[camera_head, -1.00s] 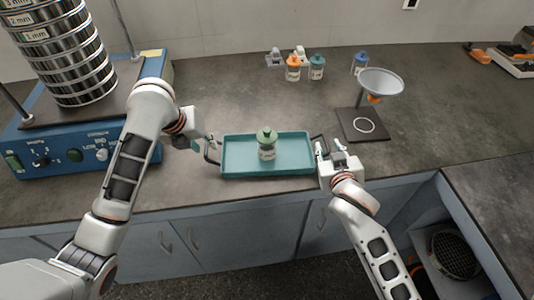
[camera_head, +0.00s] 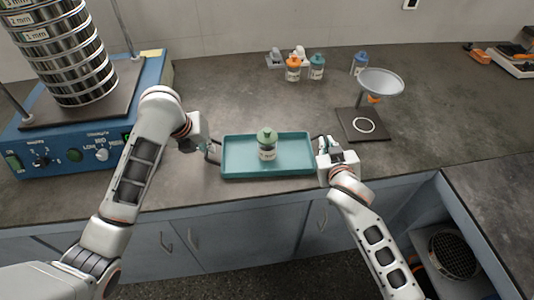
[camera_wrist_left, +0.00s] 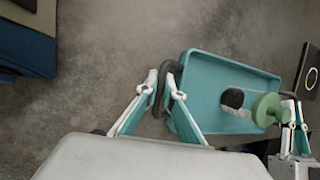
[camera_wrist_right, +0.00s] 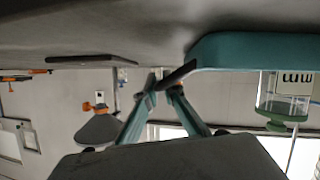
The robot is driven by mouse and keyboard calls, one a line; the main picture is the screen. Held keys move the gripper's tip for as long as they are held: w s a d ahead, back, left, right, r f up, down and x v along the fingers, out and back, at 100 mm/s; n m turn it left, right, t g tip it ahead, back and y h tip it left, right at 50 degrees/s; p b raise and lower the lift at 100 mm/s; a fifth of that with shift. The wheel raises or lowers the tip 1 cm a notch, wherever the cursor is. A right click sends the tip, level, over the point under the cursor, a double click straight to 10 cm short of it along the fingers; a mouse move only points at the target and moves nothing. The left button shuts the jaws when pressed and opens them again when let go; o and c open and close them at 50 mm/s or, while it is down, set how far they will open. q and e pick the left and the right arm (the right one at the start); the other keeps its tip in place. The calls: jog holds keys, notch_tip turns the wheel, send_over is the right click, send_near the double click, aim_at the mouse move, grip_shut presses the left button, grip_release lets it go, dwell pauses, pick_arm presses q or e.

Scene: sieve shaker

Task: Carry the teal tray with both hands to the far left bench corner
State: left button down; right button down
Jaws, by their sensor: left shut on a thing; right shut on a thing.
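The teal tray (camera_head: 240,168) is near the front edge of the bench in the head view, with a dark handle at each end. A small jar with a green lid (camera_head: 267,146) stands upright in it. My left gripper (camera_head: 209,150) is shut on the left handle; the left wrist view shows its fingers around the dark bar (camera_wrist_left: 163,88). My right gripper (camera_head: 322,148) is shut on the right handle (camera_wrist_right: 177,75). I cannot tell whether the tray touches the bench or is slightly above it.
The blue sieve shaker (camera_head: 80,150) with its sieve stack (camera_head: 68,60) fills the left of the bench. A funnel stand (camera_head: 362,126) is right of the tray. Several small bottles (camera_head: 293,68) stand at the back. Bench behind the tray is clear.

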pick_arm(q)
jog(key=shift+r, duration=0.1)
